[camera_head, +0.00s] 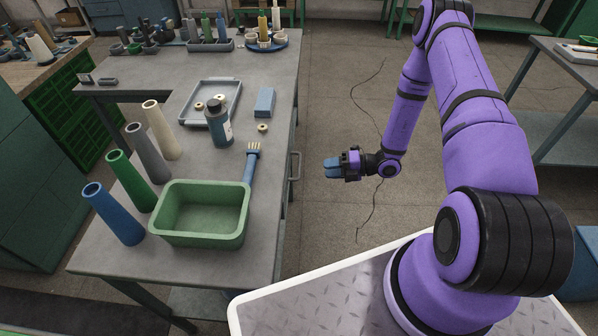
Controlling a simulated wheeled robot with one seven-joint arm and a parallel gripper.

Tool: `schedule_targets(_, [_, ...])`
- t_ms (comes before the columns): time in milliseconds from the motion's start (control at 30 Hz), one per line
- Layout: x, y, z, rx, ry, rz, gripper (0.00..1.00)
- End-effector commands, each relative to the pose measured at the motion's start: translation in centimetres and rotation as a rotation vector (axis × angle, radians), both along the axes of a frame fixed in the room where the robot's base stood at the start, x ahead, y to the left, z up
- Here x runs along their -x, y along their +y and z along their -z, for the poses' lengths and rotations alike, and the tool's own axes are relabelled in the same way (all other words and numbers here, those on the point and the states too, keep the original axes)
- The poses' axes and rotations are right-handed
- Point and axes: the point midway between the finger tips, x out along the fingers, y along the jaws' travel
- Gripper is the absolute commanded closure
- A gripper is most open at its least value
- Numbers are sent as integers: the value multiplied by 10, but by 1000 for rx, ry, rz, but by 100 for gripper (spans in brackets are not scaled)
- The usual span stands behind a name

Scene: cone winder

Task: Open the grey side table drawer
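The grey side table (218,168) stands left of my arm. Its drawer is on the right side, seen nearly edge-on from above, with a grey bar handle (296,166) jutting out. The drawer front looks flush with the table side, though most of it is hidden under the tabletop. My gripper (332,167) points left toward the handle, with a visible gap between them in the picture. Its blue fingertips overlap in this view, so I cannot tell whether they are apart.
On the tabletop are a green bin (200,240), a brush (251,165), a bottle (218,124), a grey tray (236,88), a blue block (265,101) and several cones. Open floor (335,100) lies right of the table. Another table (570,60) stands at far right.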

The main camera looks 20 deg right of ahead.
Motion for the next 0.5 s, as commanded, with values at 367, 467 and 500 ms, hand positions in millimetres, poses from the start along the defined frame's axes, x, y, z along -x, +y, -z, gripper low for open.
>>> schedule_targets(367, [-20,51,11,-2,1,-4,64])
schedule_targets(467, [-26,66,15,-1,0,-3,64])
schedule_targets(500, [-29,71,16,-1,0,-3,64])
